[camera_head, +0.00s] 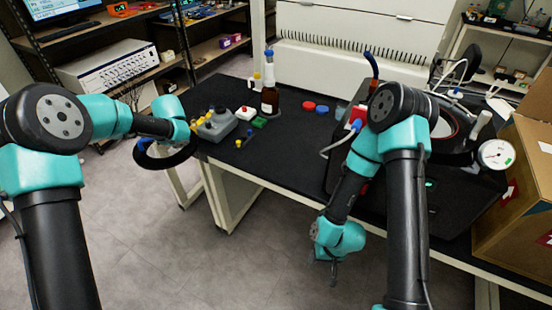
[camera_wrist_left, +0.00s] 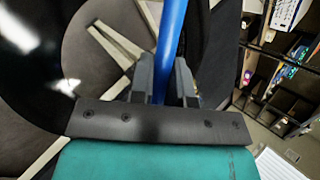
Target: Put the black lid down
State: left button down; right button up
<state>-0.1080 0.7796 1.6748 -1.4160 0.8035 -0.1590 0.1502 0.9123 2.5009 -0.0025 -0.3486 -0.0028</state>
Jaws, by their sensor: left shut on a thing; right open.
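The black lid (camera_head: 165,162) hangs at the left end of the table, over the floor, beside the table edge. My left gripper (camera_wrist_left: 163,80) is shut on a blue rod (camera_wrist_left: 171,35), seemingly the lid's handle. In the left wrist view a glossy dark surface (camera_wrist_left: 28,85), likely the lid, fills the left side. In the head view my left wrist hides the fingertips and part of the lid. My right gripper (camera_head: 333,268) is open and empty, low in front of the table. Its fingers are small in the view.
A grey block with yellow pieces (camera_head: 215,124) stands at the table's left end, with a brown bottle (camera_head: 269,101) behind it. Red and blue caps (camera_head: 315,107) lie mid-table. The freeze dryer (camera_head: 455,195) is at right, partly behind my right arm, next to a cardboard box (camera_head: 515,215). The front-middle tabletop (camera_head: 275,165) is clear.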

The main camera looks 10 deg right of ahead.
pick_arm(q)
jog(key=s+d+m+t+h, duration=0.1)
jog(key=d+m+h, duration=0.2)
jog(key=d, duration=2)
jog(key=s+d+m+t+h, duration=0.1)
jog(key=d+m, duration=0.5)
jog(key=d, duration=1.8)
jog(key=shift+s+f+m+h, duration=0.35)
jog(key=shift+m+h, duration=0.05)
jog(key=shift+h, duration=0.5)
notch_tip(320, 180, down, 6)
jog(key=shift+f, duration=0.15)
jog(key=shift+f, duration=1.85)
jog(key=shift+f, duration=0.1)
